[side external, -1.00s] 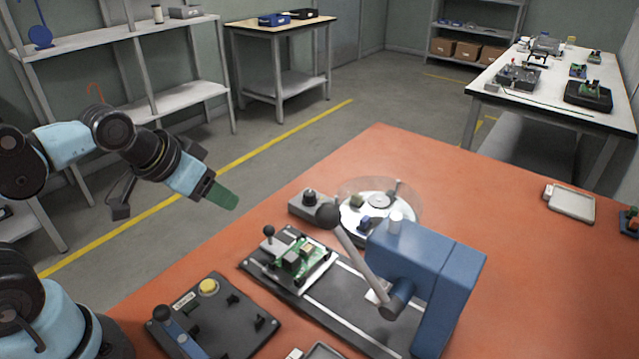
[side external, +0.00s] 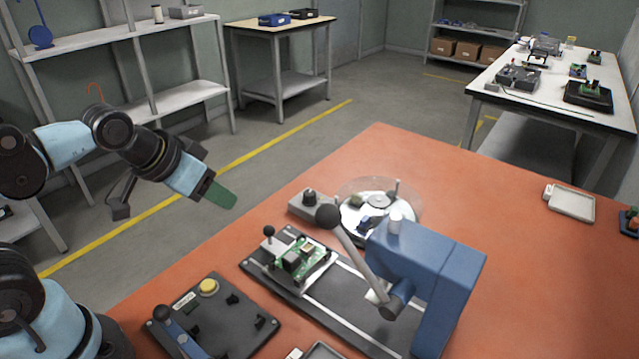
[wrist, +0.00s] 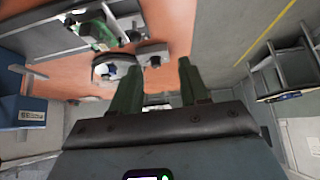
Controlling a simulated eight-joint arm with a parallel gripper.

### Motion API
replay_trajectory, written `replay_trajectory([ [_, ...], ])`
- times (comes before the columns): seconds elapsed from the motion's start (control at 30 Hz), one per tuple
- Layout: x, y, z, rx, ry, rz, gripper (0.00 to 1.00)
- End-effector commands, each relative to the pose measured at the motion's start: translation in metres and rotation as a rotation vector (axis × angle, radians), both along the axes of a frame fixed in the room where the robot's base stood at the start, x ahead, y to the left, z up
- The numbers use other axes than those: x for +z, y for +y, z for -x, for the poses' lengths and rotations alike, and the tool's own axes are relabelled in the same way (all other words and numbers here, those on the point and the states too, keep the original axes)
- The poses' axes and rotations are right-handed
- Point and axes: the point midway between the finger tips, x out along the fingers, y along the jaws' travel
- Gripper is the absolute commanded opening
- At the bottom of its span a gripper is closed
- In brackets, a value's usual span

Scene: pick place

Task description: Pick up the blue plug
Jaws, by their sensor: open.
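A small dark blue piece (side external: 369,223), which looks like the blue plug, sits on the white round turntable (side external: 350,231) under a clear cover. The blue press's lever partly crowds it in the side view.
A blue lever press (side external: 440,275) stands in front of the turntable. A green circuit board (side external: 312,262) sits on a black rail fixture. A grey knob box (side external: 309,205) is beside the turntable. A black panel (side external: 225,315) with a yellow button lies nearest my arm. The right of the orange table is mostly clear.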

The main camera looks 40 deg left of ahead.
Motion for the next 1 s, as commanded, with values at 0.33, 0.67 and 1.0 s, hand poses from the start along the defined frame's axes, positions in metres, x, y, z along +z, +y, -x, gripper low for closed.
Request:
replay_trajectory([
  [0.33,0.039,-0.019,-0.044,-0.011,0.110,0.026,0.45],
  [0.67,0.067,-0.058,-0.114,-0.018,0.280,0.045,0.45],
  [1.0,0.056,-0.109,-0.178,-0.016,0.455,0.036,0.45],
])
